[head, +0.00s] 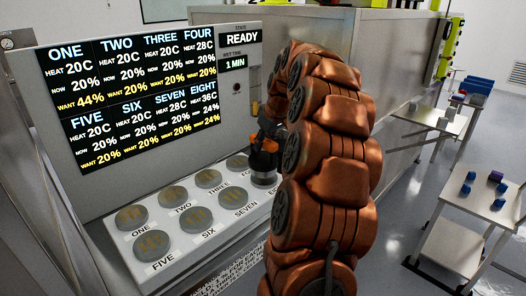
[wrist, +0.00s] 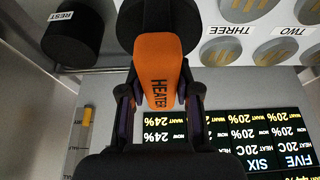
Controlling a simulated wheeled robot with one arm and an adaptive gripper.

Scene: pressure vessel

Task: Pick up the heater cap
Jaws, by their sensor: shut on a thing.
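The heater cap has an orange handle (wrist: 160,65) lettered HEATER and a black round base, which shows at the top edge of the wrist view. My gripper (wrist: 159,100) is shut on the orange handle, with a finger on each side. In the head view the heater cap (head: 263,165) is at the right end of the pad rows, by the place of pad eight, partly hidden by my arm. I cannot tell whether its base touches the surface. My gripper (head: 268,138) is above it, partly covered by the arm.
A black cylinder labelled REST (wrist: 75,35) stands beside the cap. Round pads, such as five (head: 153,244), lie on the sloped panel below the upright display (head: 140,95). Side tables (head: 470,195) with small blue blocks stand at the right, with open floor between.

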